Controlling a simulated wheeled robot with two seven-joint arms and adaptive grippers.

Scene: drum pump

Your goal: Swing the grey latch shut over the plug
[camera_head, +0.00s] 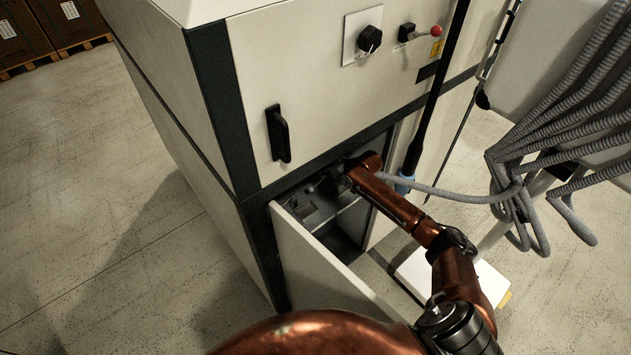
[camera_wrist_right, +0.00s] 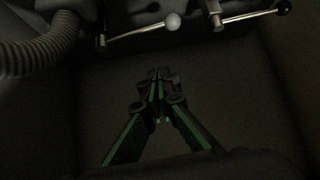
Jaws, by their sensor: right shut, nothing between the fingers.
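My right gripper (camera_wrist_right: 158,75) is shut and empty inside the dim lower compartment of the cabinet. In the head view its arm reaches in and the gripper (camera_head: 328,183) is small and dark there. In the wrist view a metal lever with a pale grey ball (camera_wrist_right: 172,21) lies ahead of the fingertips, apart from them. It looks like the grey latch. A second lever with a black ball (camera_wrist_right: 283,7) is to its right. A ribbed grey hose (camera_wrist_right: 40,48) comes in at upper left; the plug itself I cannot make out. My left gripper is not in view.
The cream cabinet (camera_head: 330,85) has its lower door (camera_head: 320,270) open beside my right arm. The compartment walls are close around the gripper. A grey hose (camera_head: 450,192) runs from the compartment to hanging hoses (camera_head: 570,130) at right. Floor at left is clear.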

